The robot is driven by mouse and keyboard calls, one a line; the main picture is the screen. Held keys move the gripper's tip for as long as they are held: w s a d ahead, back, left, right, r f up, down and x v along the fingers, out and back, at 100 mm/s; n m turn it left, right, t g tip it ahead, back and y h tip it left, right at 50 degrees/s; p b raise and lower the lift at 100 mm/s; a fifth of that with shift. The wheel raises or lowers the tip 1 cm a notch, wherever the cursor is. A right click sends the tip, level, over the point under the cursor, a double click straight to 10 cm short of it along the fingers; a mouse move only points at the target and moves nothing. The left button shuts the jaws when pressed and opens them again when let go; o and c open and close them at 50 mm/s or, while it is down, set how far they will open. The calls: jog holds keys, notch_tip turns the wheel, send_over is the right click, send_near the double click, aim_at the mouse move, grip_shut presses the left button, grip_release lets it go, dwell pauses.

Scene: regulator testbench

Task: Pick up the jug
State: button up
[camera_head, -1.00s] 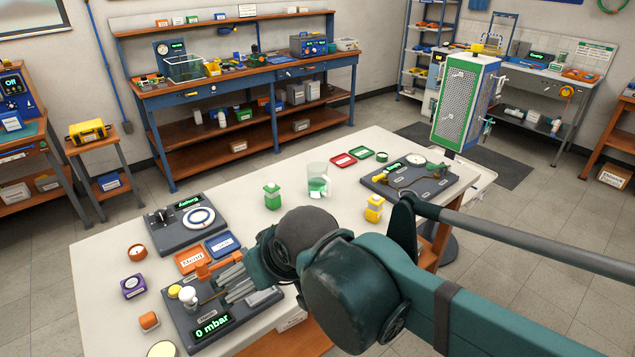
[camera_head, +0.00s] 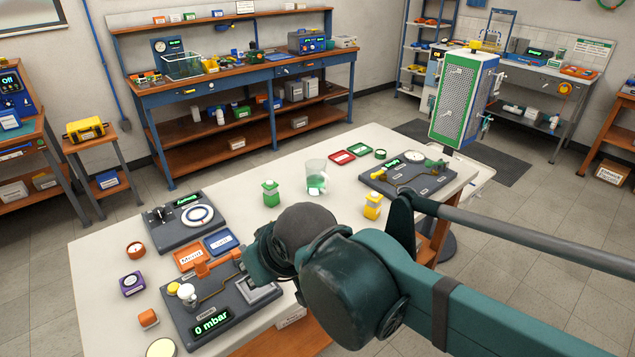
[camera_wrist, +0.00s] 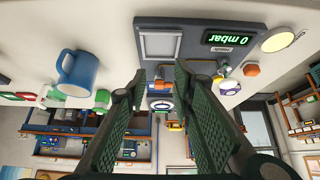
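A clear jug (camera_head: 316,175) with green liquid stands upright on the pale table in the head view, at the middle of the tabletop. A small white block shows against its lower part. I cannot make out the jug surely in the wrist view. My gripper (camera_wrist: 158,80) is open, its two dark ribbed fingers apart with nothing between them. In the head view my wrist and forearm hide the fingers, near the front panel, to the front left of the jug and apart from it.
The front panel (camera_head: 228,312) reads 0 mbar. A blue mug (camera_wrist: 78,72) shows only in the wrist view. Green (camera_head: 271,194) and yellow (camera_head: 373,206) bottles flank the jug. Another panel (camera_head: 412,176) stands right.

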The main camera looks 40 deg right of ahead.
jog(key=shift+r, duration=2.45)
jog(key=w+d+n+g+h+p, duration=0.25)
jog(key=w+d+n+h, duration=0.45)
jog(key=w+d+n, duration=0.5)
jog(key=w+d+n+g+h+p, duration=0.1)
jog(key=w+d+n+g+h, duration=0.2)
jog(key=w+d+n+h, duration=0.85)
jog(key=m+y, duration=0.4)
jog(key=y, duration=0.1)
send_near(319, 181)
jog(key=shift+t, duration=0.25)
jog(key=s, duration=0.2)
jog(key=s+r, duration=0.1)
jog(key=shift+s+d+r, duration=0.1)
jog(key=shift+s+d, duration=0.1)
jog(key=shift+s, duration=0.2)
jog(key=shift+d, duration=0.1)
jog(key=shift+b+x, duration=0.35)
jog(key=shift+x, duration=0.9)
jog(key=shift+b+x, duration=1)
jog(key=shift+x, duration=1.6)
